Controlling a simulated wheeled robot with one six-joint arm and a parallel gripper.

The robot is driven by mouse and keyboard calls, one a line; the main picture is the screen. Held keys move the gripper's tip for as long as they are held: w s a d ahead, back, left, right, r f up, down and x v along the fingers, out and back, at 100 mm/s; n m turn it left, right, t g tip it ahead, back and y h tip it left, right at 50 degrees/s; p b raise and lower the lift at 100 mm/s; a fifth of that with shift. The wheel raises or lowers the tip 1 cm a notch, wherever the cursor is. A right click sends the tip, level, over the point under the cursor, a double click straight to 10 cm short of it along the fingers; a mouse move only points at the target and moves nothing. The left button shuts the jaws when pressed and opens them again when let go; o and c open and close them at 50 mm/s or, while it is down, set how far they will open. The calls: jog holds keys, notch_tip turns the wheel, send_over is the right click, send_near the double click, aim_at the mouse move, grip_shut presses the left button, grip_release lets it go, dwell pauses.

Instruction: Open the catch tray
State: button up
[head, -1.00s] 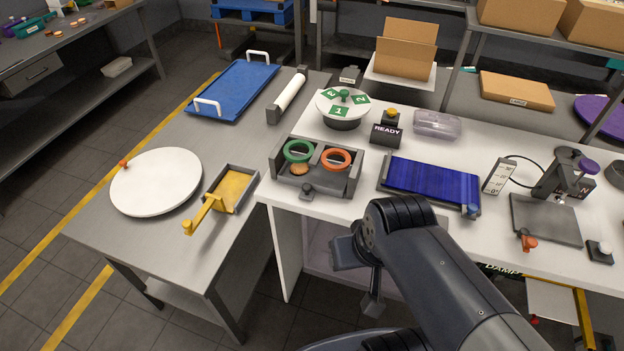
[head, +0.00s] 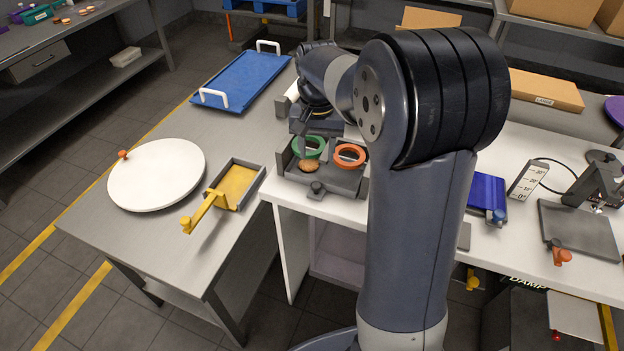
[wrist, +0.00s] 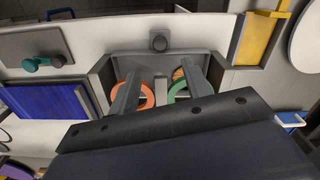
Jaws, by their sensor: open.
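The grey tray (head: 345,186) sits at the white table's left end, with a dark knob (head: 317,189) on its front. I take it for the catch tray; it has no readable label. A green ring (head: 310,145) and an orange ring (head: 350,155) lie at it, with a brown biscuit (head: 309,166) by the green ring. My gripper (wrist: 160,66) is open and empty, its fingers spread above the tray. In the wrist view the knob (wrist: 159,42) lies beyond the fingertips, apart from them.
A yellow tray with a handle (head: 237,187) and a white round plate (head: 157,174) are on the grey table to the left. A blue tray (head: 243,80) lies behind them. A blue panel (head: 487,195) is right of my arm, partly hidden. Floor in front is free.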

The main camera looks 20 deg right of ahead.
aim_at(316, 185)
notch_tip(316, 185, down, 11)
jog(key=shift+r+p, duration=0.1)
jog(key=shift+p, duration=0.4)
grip_shut()
dwell(0.4)
